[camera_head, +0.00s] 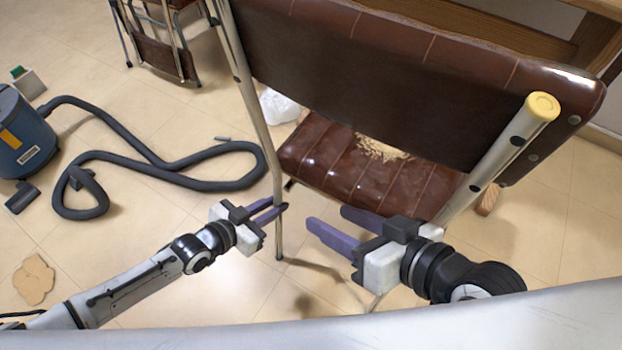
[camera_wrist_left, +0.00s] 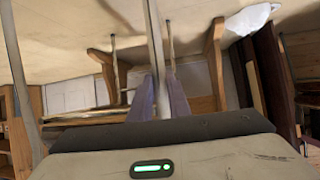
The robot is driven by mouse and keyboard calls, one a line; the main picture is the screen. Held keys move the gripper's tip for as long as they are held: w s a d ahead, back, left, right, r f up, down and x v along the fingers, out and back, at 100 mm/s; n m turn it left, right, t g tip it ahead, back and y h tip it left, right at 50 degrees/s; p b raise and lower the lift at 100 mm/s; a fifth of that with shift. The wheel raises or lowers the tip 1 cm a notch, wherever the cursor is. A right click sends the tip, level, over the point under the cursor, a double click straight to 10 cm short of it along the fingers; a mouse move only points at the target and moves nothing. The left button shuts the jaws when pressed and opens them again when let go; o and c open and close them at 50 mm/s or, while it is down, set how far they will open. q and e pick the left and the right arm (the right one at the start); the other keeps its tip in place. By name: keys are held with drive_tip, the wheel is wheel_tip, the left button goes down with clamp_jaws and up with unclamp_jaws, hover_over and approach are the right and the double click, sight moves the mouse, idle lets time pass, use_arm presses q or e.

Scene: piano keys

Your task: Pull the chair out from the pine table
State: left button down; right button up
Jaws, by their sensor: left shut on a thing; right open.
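The chair has a dark brown padded backrest (camera_head: 370,70), a torn seat (camera_head: 340,160) with its stuffing showing, and a metal tube frame. My left gripper (camera_head: 276,211) is shut on the chair's left metal upright (camera_head: 262,140), low down near the floor. In the left wrist view this upright (camera_wrist_left: 156,45) runs between the two purple fingers (camera_wrist_left: 158,98). My right gripper (camera_head: 328,222) is open and empty, in front of the seat's near edge and left of the right upright (camera_head: 490,165). A wooden table edge (camera_head: 603,8) shows at the top right, mostly hidden by the backrest.
A blue vacuum cleaner (camera_head: 22,135) stands at the left, its black hose (camera_head: 150,160) looped across the floor. Another brown chair (camera_head: 165,50) is at the top left. A white bag (camera_head: 279,107) lies beside the seat. A tan patch (camera_head: 34,280) lies at lower left.

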use_arm(q)
drive_tip(key=s+a+p, duration=0.1)
drive_tip(key=s+a, duration=0.2)
drive_tip(key=a, duration=0.2)
drive_tip(key=shift+a+f, duration=0.15)
drive_tip(key=shift+a, duration=0.2)
idle(0.3)
drive_tip(key=shift+d, duration=0.1)
drive_tip(key=c, duration=1.4)
unclamp_jaws()
drive_tip(key=shift+o, duration=0.2)
drive_tip(key=shift+s, duration=0.1)
